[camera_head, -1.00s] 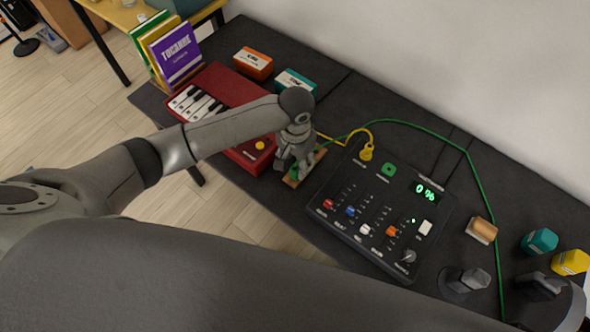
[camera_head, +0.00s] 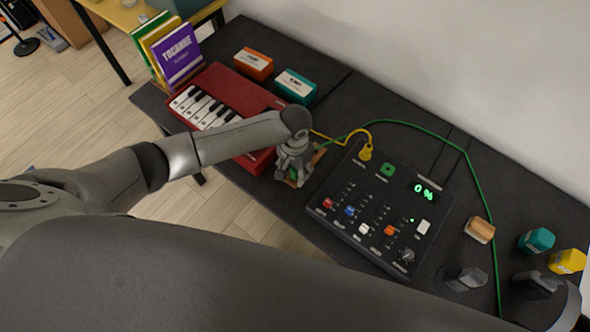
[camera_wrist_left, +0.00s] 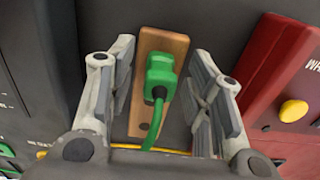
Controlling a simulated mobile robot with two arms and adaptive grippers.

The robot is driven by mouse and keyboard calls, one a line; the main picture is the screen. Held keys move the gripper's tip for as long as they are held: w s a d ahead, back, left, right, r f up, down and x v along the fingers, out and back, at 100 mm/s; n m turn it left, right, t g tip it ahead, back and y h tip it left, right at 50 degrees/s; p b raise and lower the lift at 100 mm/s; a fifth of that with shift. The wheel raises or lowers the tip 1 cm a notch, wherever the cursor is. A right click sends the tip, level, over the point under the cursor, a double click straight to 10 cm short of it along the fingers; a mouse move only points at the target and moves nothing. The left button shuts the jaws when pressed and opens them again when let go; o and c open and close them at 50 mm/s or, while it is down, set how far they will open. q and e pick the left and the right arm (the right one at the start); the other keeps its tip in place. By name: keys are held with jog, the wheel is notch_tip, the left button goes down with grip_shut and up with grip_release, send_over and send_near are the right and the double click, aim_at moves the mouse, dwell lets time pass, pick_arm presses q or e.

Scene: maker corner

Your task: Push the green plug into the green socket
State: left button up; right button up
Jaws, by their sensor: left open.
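The green plug (camera_wrist_left: 160,76) sits on a small wooden block (camera_wrist_left: 177,44) in the left wrist view, its green cable running back toward the camera. My left gripper (camera_wrist_left: 163,80) is open, with one finger on each side of the plug and a gap on both sides. In the head view my left gripper (camera_head: 292,178) points down over the wooden block and hides the plug. The green socket (camera_head: 388,169) is on top of the black control panel (camera_head: 335,222), to the right of the gripper, and looks empty.
A yellow plug (camera_head: 365,153) stands in the panel's back left. The red keyboard (camera_head: 232,87) lies left of the gripper. The green cable (camera_head: 466,160) loops behind the panel. Orange (camera_head: 253,64) and teal (camera_head: 295,86) boxes stand behind.

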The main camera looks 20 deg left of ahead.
pick_arm(q)
jog(key=c, duration=1)
jog(key=shift+r, duration=0.1)
jog(key=shift+c, duration=0.2)
jog(key=shift+r, duration=0.6)
jog(key=s+d+r+b, duration=0.1)
jog(key=s+d+r, duration=0.8)
jog(key=s+r, duration=0.1)
jog(key=shift+s+r+b, duration=0.4)
jog(key=shift+r, duration=0.4)
